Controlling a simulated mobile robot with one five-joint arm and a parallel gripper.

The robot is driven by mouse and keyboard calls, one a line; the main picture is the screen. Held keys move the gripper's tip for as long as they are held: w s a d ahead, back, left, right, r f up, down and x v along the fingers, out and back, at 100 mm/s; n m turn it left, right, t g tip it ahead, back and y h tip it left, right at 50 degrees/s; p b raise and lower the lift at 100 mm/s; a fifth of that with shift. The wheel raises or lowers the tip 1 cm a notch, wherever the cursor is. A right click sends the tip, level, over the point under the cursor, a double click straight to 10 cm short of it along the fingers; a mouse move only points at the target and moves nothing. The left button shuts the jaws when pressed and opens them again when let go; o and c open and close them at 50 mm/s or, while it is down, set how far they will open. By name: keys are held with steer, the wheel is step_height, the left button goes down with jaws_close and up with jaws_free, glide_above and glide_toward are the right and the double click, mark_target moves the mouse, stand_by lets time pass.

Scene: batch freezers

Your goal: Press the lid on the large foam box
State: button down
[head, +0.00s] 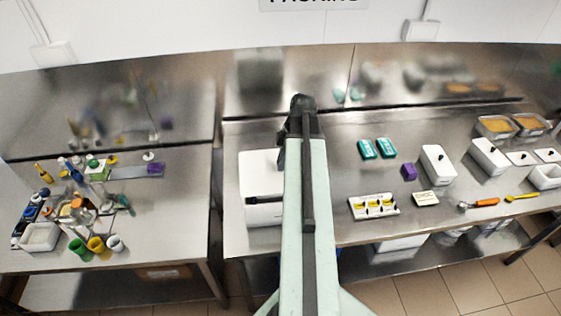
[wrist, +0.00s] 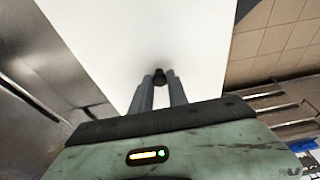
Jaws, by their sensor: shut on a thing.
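The large white foam box (head: 262,216) stands on the steel bench, left of my arm in the head view. A dark strip shows near the top of its front. My arm hides its right side. In the wrist view the broad white lid (wrist: 120,40) fills the upper middle, with a small dark knob at its near edge. My gripper (wrist: 160,80) is shut on that knob. In the head view my arm hides the gripper. I cannot tell whether the lid is fully seated on the box or slightly above it.
Right of my arm are teal packs (head: 376,149), a purple block (head: 409,171), a rack with yellow items (head: 374,206), smaller white boxes (head: 438,165) and an orange-handled scoop (head: 485,203). A cluttered side bench (head: 170,215) stands left across a gap.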

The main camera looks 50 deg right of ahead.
steer(key=shift+f+b, duration=2.15)
steer(key=shift+f, duration=0.35)
steer(key=shift+f, duration=0.15)
steer(key=c, duration=1.2)
jaws_free()
steer(key=o, duration=0.5)
step_height(320, 180, up, 7)
steer(key=p, duration=0.7)
jaws_close()
